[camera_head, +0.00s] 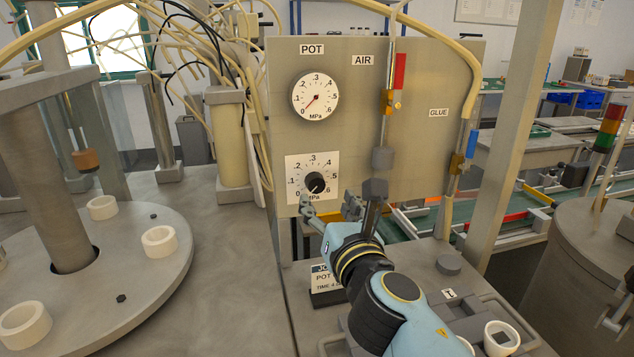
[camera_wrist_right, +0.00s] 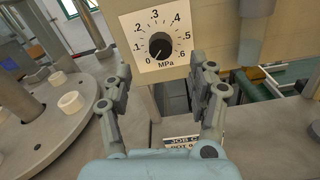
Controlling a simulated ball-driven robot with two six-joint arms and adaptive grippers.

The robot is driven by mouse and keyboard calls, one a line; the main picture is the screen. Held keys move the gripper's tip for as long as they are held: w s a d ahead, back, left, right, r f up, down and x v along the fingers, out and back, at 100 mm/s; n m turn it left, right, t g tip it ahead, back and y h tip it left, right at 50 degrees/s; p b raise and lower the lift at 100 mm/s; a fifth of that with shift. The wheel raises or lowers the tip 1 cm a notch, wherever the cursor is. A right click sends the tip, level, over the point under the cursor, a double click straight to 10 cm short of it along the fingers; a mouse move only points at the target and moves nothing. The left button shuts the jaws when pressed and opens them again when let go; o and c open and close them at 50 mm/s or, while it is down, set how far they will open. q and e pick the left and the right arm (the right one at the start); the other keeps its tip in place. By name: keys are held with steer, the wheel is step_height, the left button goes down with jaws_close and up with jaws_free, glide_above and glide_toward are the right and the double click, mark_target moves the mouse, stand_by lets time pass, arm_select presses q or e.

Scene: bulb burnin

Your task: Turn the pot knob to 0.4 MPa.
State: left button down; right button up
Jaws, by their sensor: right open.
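The pot knob (camera_head: 314,183) is a round black knob on a white scale plate marked 0 to .6 MPa, low on the panel; it also shows in the right wrist view (camera_wrist_right: 160,46). There its white mark points down-left, near 0. Above it, under the POT label, a round gauge (camera_head: 315,95) has its red needle pointing down-left, near 0. My right gripper (camera_head: 330,207) is open just below and in front of the knob. In the right wrist view its fingers (camera_wrist_right: 160,80) are spread, apart from the knob, with nothing between them. My left gripper is not in view.
The upright panel (camera_head: 350,130) also carries AIR and GLUE lines with valves (camera_head: 386,102). A job card (camera_head: 322,281), partly hidden by my right arm, stands below. A round turntable (camera_head: 130,215) with white rings is at the left. A grey post (camera_head: 508,140) stands at the right.

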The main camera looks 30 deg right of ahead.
mark_target(317, 185)
steer(key=x, duration=0.7)
steer(key=shift+w+d, duration=0.15)
steer(key=shift+w, duration=0.2)
steer(key=c, duration=1.1)
steer(key=shift+c, duration=0.2)
steer(key=shift+m, duration=0.3)
